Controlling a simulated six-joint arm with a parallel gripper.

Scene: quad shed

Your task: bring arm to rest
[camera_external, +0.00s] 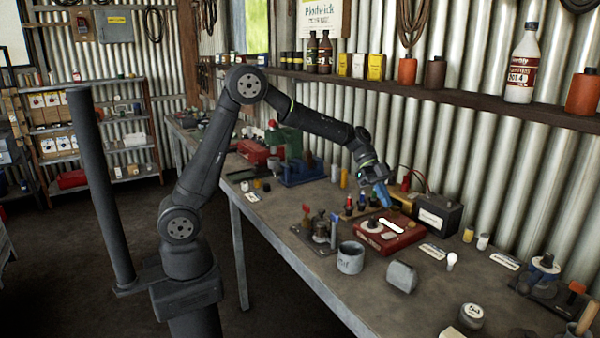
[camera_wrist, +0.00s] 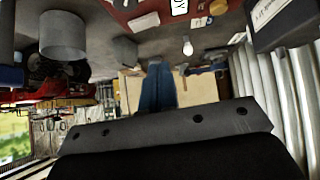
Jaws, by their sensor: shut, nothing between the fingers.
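My gripper (camera_external: 383,196) is held out over the workbench (camera_external: 305,262), in front of the corrugated wall. Its blue fingers point down and are closed together, with nothing between them. In the wrist view the shut blue fingers (camera_wrist: 158,88) stand at the middle. In the outside view the fingertips overlap the area just above the red box (camera_external: 392,236); the exact gap is hard to tell. The arm is bent at the elbow, reaching to the right.
A black box (camera_external: 437,214) stands right of my gripper. A shelf (camera_external: 440,97) with bottles runs along the wall above.

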